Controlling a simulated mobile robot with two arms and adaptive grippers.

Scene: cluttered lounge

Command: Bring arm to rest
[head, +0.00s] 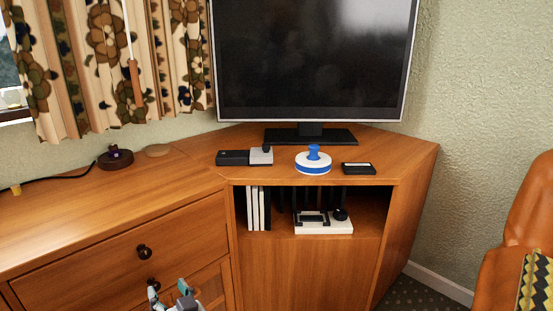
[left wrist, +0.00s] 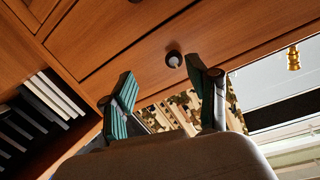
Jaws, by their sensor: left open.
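My left gripper (head: 172,293) shows at the bottom of the head view, low in front of the wooden drawer front. In the left wrist view its two green-padded fingers (left wrist: 166,100) stand apart with nothing between them. The drawer front with a dark round knob (left wrist: 174,59) lies beyond the fingers. The same cabinet's drawer knob (head: 143,251) shows just above the gripper in the head view. My right gripper is in neither view.
A corner cabinet (head: 310,265) carries a television (head: 312,60), a blue and white round object (head: 313,163), a black and grey box (head: 243,157) and a black cassette-like item (head: 358,169). Its open shelf holds white cases (head: 258,208) and a white device (head: 324,226). An orange chair (head: 518,225) stands right.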

